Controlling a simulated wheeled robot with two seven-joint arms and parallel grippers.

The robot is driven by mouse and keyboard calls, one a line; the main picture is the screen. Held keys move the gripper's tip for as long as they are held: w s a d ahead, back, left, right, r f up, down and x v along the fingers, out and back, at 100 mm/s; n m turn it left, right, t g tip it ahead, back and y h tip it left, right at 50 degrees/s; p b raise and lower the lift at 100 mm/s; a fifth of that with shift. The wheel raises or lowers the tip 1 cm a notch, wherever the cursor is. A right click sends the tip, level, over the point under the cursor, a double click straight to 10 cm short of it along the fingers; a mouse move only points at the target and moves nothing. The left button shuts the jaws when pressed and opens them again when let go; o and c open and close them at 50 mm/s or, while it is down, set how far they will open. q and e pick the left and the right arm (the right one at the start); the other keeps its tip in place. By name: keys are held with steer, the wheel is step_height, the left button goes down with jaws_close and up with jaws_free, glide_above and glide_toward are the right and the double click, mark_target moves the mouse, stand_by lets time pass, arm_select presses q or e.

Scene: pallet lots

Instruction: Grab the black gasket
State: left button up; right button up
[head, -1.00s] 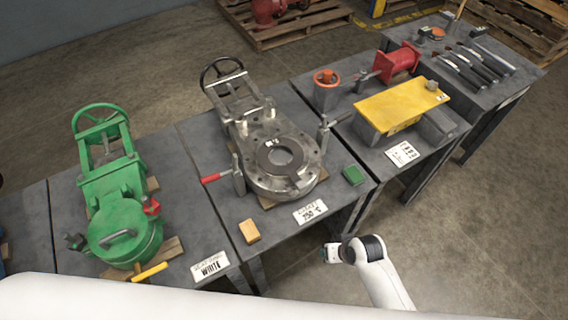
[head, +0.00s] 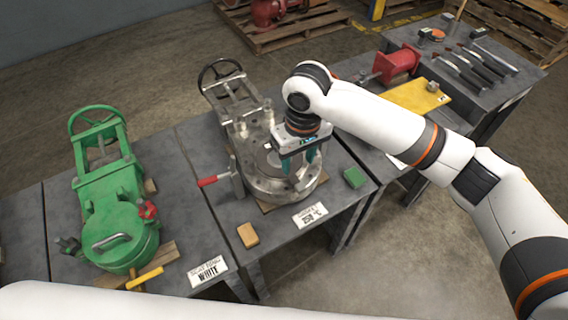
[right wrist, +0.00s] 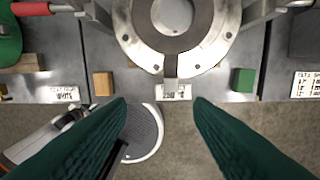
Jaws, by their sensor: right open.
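The black gasket (right wrist: 172,45) looks like a dark grey flat ring on the round metal flange (right wrist: 140,57) of the grey gate valve, at the top of the right wrist view. In the head view the gasket (head: 262,160) is partly hidden by my right gripper. My right gripper (head: 299,168) is above the flange's right side, open and empty. In the right wrist view its dark green fingers (right wrist: 160,106) are spread, and the gasket lies beyond their tips. My left gripper is not in view.
A red-handled clamp (head: 209,181) stands left of the flange. A tan block (head: 248,235) and a green block (head: 354,178) lie near the table's front edge. A green valve (head: 118,215) is on the left table. A yellow plate (head: 415,97) and red part (head: 396,64) are right.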

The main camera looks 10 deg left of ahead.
glide_above(300, 186)
steer(key=f, duration=0.6)
steer(key=shift+s+a, duration=0.1)
steer(key=shift+s, duration=0.1)
steer(key=f, duration=0.5)
steer(key=shift+w+d+f+b, duration=0.15)
steer(key=shift+w+d+b, duration=0.05)
steer(key=shift+w+b, duration=0.1)
jaws_close()
